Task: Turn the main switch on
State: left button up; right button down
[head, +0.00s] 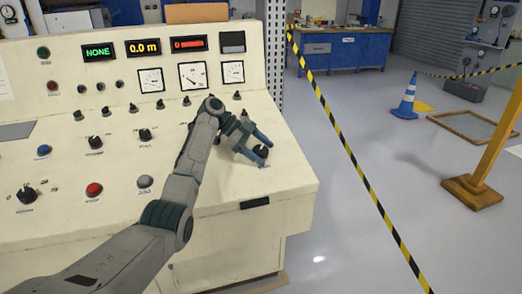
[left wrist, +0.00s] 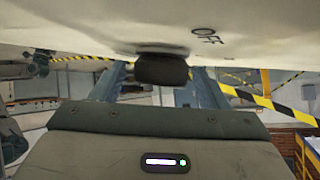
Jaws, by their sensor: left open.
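A black rotary knob (head: 261,151) sits at the right end of the cream control panel; its label is too small to read in the head view. My left gripper (head: 264,154) is open, with its blue fingers on either side of this knob. In the left wrist view the dark knob (left wrist: 162,69) shows between the two spread fingers, with a gap on each side. I cannot tell whether a finger touches the knob. My right gripper is not in view.
The cream panel (head: 235,190) carries other knobs, a red button (head: 94,190), a grey button (head: 145,182), gauges and lit displays, one reading NONE (head: 97,52). A yellow-black tape (head: 345,148) runs right of the console. A blue cone (head: 406,98) stands on open floor.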

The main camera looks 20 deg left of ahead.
pick_arm(q)
jog(key=shift+a+r, duration=0.2)
jog(key=shift+a, duration=0.05)
jog(key=b+v, duration=0.1)
jog(key=v, duration=0.8)
jog(key=shift+a+r, duration=0.3)
jog(key=shift+a, duration=0.05)
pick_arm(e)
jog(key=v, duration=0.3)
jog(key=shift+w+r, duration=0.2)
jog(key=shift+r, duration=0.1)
pick_arm(q)
jog(key=shift+s, duration=0.1)
